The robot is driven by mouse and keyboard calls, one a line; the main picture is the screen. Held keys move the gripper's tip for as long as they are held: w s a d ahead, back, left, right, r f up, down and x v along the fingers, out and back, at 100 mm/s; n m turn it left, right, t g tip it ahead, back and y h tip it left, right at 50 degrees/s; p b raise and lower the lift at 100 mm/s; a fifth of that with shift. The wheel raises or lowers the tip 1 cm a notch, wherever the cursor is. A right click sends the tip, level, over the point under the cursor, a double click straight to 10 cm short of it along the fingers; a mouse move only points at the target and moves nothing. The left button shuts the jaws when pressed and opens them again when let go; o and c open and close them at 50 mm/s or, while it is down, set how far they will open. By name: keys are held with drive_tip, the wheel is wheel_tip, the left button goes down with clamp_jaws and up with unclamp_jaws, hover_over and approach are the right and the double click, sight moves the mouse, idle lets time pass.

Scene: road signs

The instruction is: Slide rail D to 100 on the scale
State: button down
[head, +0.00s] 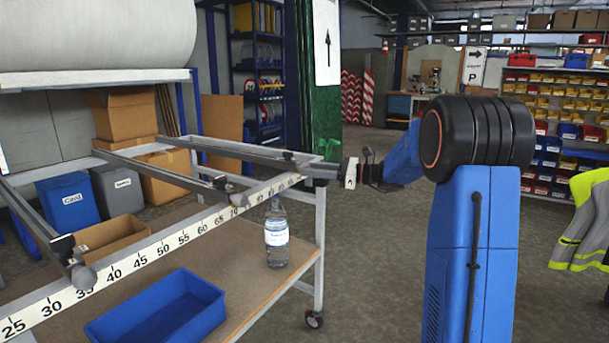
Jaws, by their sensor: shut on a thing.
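The frame carries a white scale (130,262) along its front edge, legible from 25 to about 70 and too small to read farther right. Several grey rails cross the frame. The rightmost rail (235,150), apparently rail D, has its front end (321,171) at the far right end of the scale. My gripper (349,173) is at that front end and shut, apparently on the rail's end. Its fingers are small and partly hidden, and no letter is readable on the rail. The exact scale mark under the rail cannot be read.
Another rail (160,174) meets the scale near 70, and one with a round knob (84,277) sits near 35. A bottle (276,235) and a blue tray (158,308) stand on the shelf below. Open floor (375,270) lies to the right.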

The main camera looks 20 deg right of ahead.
drive_tip(key=shift+w+d, duration=0.15)
drive_tip(key=c, duration=1.4)
unclamp_jaws()
drive_tip(key=v, duration=1.7)
drive_tip(key=shift+d, duration=0.2)
